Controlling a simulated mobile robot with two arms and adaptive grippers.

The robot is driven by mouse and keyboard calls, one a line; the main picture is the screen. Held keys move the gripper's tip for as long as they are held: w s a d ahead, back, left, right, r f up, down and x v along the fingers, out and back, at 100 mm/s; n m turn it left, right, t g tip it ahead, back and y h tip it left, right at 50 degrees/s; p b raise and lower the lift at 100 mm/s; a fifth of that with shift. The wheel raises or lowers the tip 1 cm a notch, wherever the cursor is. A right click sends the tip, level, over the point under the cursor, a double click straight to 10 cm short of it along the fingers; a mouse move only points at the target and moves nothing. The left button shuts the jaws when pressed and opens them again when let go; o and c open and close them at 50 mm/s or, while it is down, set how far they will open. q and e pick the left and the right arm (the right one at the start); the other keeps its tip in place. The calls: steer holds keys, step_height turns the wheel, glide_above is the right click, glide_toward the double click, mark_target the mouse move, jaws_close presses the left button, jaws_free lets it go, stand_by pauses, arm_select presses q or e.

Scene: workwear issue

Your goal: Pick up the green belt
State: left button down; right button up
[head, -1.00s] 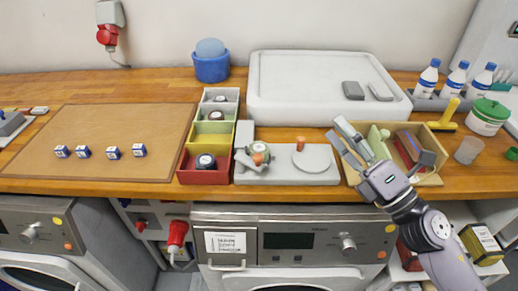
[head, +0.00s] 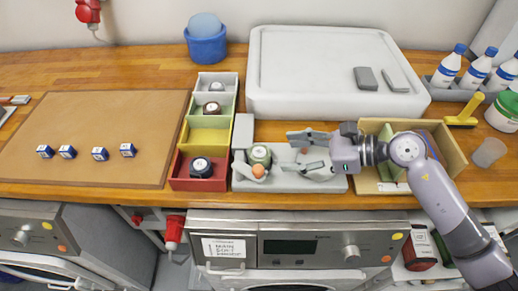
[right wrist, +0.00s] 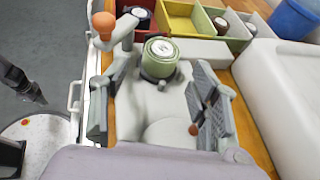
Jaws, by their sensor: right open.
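The green belt (head: 260,153) is a rolled coil with a pale round label on top. It sits on a grey fixture (head: 318,184), beside an orange-knobbed part. It also shows in the right wrist view (right wrist: 161,60), upright and ahead of the fingers. My right gripper (head: 292,151) is open and empty, just right of the belt and over the fixture, fingers pointing left. In the right wrist view its two fingers (right wrist: 155,112) are spread wide, with the belt beyond them and between their lines. My left gripper is not in view.
Left of the fixture is a row of coloured bins (head: 223,133); the red one (head: 181,180) holds a black coil. A large white tray (head: 265,90) stands behind. A wooden box (head: 452,145) is at the right, under my arm. The brown mat (head: 90,125) is mostly clear.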

mark_target(262, 153)
steer(key=x, duration=0.3)
steer(key=shift+w+a+p, duration=0.1)
steer(key=shift+w+p, duration=0.05)
steer(key=shift+p, duration=0.2)
steer(key=shift+w+a+f, duration=0.1)
steer(key=shift+a+f, duration=0.1)
steer(key=shift+a, duration=0.25)
steer(key=shift+w+a+p, duration=0.1)
steer(key=shift+a+p, duration=0.15)
steer(key=shift+p, duration=0.1)
steer(key=p+x, duration=0.2)
steer(key=x, duration=0.2)
steer(key=shift+w+a+f, duration=0.1)
steer(key=shift+a+f, duration=0.05)
steer(key=shift+f, duration=0.2)
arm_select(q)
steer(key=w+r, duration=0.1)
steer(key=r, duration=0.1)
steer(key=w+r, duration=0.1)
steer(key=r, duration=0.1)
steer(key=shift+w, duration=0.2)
arm_select(e)
steer(key=shift+c, duration=0.6)
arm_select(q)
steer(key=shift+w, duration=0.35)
arm_select(e)
steer(key=c, duration=0.8)
